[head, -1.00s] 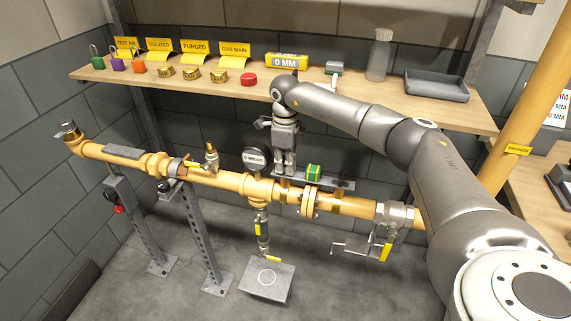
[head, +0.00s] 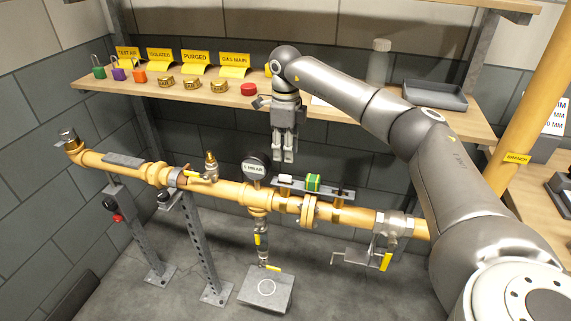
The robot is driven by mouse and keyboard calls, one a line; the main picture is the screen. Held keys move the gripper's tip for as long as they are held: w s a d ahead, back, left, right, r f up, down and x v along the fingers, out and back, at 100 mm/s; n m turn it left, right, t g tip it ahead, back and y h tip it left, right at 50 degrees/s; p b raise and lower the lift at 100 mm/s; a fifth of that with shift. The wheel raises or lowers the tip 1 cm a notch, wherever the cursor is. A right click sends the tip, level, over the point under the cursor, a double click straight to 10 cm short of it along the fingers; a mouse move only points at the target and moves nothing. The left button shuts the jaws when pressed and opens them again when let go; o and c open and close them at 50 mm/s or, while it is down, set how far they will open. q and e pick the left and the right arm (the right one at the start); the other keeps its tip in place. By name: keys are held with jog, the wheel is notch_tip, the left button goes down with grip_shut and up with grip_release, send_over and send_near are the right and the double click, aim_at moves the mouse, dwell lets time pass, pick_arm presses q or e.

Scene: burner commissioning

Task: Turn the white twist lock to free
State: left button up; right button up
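The white twist lock (head: 286,179) is a small white piece on the left part of the grey bracket plate (head: 334,192) above the yellow pipe. A green block with a yellow band (head: 314,183) sits beside it on the same plate. My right gripper (head: 283,160) points down just above the white twist lock, apart from it, with its two fingers close together. I see nothing held, but I cannot tell if the fingertips meet. The lock's exact turn is too small to read. My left gripper is not in view.
The yellow pipe (head: 230,188) carries a round gauge (head: 255,167) just left of my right gripper. A valve with a yellow handle (head: 386,261) is at the right. Behind, a wooden shelf (head: 200,97) holds padlocks, tags, a red button and a grey tray (head: 435,94).

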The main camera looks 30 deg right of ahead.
jog(key=shift+r, duration=1.7)
